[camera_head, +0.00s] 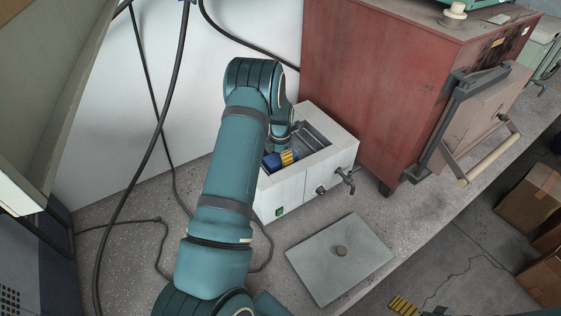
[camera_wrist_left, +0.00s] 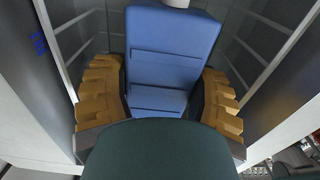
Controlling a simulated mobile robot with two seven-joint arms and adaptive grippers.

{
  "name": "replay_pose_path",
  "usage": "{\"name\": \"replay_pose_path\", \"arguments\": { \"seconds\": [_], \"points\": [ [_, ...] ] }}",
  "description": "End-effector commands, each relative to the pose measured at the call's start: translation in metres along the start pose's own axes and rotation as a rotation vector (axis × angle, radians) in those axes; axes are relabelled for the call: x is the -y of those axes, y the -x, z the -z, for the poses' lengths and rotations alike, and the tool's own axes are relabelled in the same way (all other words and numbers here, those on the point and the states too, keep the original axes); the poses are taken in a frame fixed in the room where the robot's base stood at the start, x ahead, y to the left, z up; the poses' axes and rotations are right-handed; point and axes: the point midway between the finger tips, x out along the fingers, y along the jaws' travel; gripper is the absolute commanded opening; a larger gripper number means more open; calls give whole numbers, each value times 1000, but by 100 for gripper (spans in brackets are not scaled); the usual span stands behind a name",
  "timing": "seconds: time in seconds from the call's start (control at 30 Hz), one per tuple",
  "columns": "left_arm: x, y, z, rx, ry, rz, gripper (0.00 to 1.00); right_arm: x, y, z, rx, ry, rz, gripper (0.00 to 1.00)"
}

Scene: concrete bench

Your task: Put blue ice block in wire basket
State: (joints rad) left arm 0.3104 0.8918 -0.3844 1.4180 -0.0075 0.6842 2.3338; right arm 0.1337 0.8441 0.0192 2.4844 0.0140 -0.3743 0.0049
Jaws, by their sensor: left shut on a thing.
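My left gripper (camera_head: 287,157) reaches down into the open white tank (camera_head: 284,190). In the left wrist view its ridged yellow fingers (camera_wrist_left: 158,88) are shut on the blue ice block (camera_wrist_left: 165,45), one on each side. In the head view only a small part of the blue ice block (camera_head: 270,162) shows beside the yellow fingers. Thin grey rods, seemingly the wire basket (camera_wrist_left: 268,24), run along both sides of the block inside the tank. Whether the block touches the basket floor is hidden. Yellow fingertips of my right gripper (camera_head: 403,306) show at the bottom edge.
A grey lid (camera_head: 340,258) with a knob lies flat on the bench in front of the tank. A tap (camera_head: 346,178) sticks out of the tank's right side. A large red oven (camera_head: 385,85) stands close behind. Black cables (camera_head: 160,130) hang at the left.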

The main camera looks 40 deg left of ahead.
Motion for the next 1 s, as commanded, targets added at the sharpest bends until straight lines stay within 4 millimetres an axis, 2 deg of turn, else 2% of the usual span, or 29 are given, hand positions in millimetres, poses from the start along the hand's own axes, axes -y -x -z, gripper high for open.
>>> {"name": "replay_pose_path", "arguments": {
  "seconds": [0.1, 0.47, 0.5, 0.53, 0.87, 1.0],
  "points": [
    [0, -15, 1, -1, 1, 2, 19, 0, -1, 0, 0, 0, 0, 94],
    [0, -19, 0, 0, 0, 0, 19, -1, -4, 0, 0, 0, 0, 94],
    [0, -19, 0, 0, 0, 1, 68, -1, -4, -1, 0, 0, -1, 94],
    [0, -19, 0, 0, 0, 1, 79, -1, -4, 0, 0, 0, -1, 94],
    [0, -16, 0, 0, 0, 1, 80, -1, -2, 0, 0, 0, -1, 94],
    [0, -4, 0, 1, -1, -1, 80, 0, 0, 0, -1, 0, 0, 94]
  ]
}}
